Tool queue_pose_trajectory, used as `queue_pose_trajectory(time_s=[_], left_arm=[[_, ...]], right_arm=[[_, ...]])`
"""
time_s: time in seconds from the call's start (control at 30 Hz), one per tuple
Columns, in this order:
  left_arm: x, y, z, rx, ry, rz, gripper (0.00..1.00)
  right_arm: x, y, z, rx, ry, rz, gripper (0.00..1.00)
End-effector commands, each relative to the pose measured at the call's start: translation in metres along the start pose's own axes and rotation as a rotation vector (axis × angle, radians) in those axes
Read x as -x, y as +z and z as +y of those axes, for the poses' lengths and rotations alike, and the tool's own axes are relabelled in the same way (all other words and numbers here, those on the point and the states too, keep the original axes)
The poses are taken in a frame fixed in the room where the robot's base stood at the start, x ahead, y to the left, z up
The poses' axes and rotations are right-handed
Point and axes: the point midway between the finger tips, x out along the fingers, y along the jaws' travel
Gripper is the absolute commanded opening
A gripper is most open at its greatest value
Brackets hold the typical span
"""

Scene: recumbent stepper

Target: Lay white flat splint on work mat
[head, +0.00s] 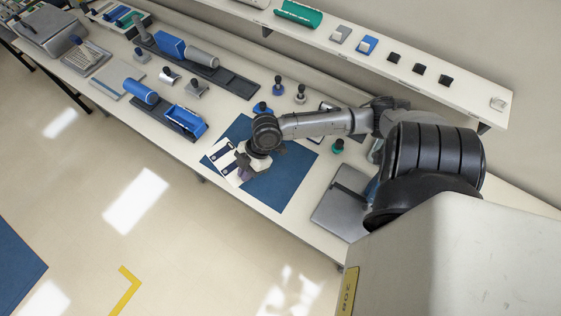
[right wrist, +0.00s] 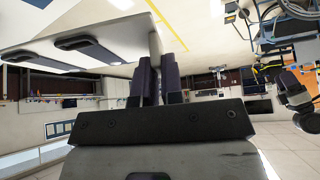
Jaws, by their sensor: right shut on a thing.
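The white flat splint (head: 224,158) has dark strap-like patches and shows over the left corner of the blue work mat (head: 285,180) in the head view. My right gripper (head: 247,165) is over the mat's left part, shut on the splint. In the right wrist view the gripper's fingers (right wrist: 158,85) are close together at the edge of the splint (right wrist: 75,40), whose broad face shows two dark patches. My wrist hides part of the splint and mat in the head view. I cannot tell whether the splint touches the mat. My left gripper is not in view.
Small stamp-like items (head: 278,86) stand behind the mat. A grey flat case (head: 338,212) lies to its right. A raised shelf (head: 400,58) runs along the back.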

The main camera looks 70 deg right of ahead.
Motion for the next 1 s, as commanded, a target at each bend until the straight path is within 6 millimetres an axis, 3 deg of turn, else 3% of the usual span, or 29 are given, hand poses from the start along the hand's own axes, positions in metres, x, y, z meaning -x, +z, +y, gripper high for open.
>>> queue_pose_trajectory(time_s=[0.03,0.2,0.4,0.6,1.0], left_arm=[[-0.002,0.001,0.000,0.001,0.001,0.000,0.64],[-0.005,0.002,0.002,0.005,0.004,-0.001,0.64],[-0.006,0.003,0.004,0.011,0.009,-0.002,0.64],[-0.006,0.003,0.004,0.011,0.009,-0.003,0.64],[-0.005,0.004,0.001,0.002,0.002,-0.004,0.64]], right_arm=[[-0.002,0.025,-0.007,0.033,-0.030,-0.010,0.00],[0.001,0.080,-0.020,0.147,-0.098,-0.008,0.00],[0.007,0.116,-0.027,0.219,-0.139,-0.004,0.00],[0.010,0.126,-0.029,0.243,-0.152,-0.001,0.00],[0.011,0.126,-0.029,0.244,-0.152,0.000,0.00]])
